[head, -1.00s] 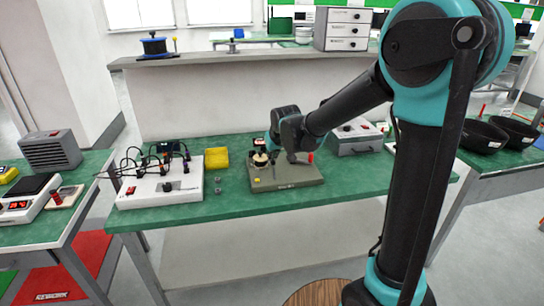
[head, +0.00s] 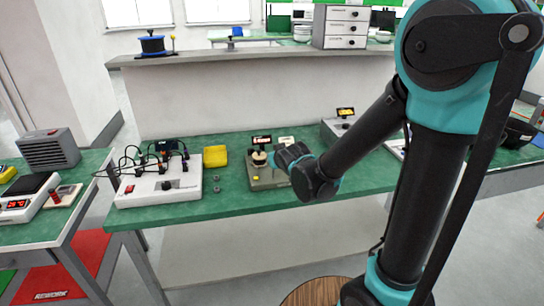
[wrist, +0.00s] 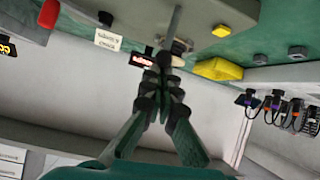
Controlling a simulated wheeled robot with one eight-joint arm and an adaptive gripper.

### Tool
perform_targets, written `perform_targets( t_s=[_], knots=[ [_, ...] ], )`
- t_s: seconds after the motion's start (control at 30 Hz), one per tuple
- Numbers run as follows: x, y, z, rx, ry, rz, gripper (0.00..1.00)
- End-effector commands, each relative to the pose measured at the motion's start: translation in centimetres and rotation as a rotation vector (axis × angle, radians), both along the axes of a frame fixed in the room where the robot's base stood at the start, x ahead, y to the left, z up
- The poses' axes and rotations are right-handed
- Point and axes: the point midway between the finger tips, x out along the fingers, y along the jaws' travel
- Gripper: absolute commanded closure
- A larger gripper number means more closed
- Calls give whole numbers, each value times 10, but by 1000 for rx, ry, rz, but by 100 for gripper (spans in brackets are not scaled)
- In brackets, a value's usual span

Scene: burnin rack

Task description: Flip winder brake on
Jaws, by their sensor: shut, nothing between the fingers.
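The winder (head: 258,183) is an olive-grey block on the green bench, with a pale round spool (head: 259,157) and a yellow button (head: 256,178). My wrist covers its right part in the head view. In the wrist view, its grey body (wrist: 205,12) is upside down at the top, with the yellow button (wrist: 222,31) and a red-ended part (wrist: 48,14) at upper left. I cannot tell which part is the brake. My gripper (wrist: 165,62) is shut and empty, its tips pointing toward the winder near a thin grey rod (wrist: 174,25). Contact cannot be told.
A small lit display (head: 261,139) and a white card (head: 286,140) stand behind the winder. A grey box (head: 338,131) stands behind my forearm.

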Motion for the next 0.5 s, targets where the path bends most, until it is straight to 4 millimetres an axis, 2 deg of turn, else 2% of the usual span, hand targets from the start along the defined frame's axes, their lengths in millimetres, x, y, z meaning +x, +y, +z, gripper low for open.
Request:
perform_targets(
  t_s=[0.23, 0.5],
  knots=[
    [-16, -5, -3, 6, -23, -1, 100],
    [-15, -5, -3, 6, -22, -2, 100]
  ],
)
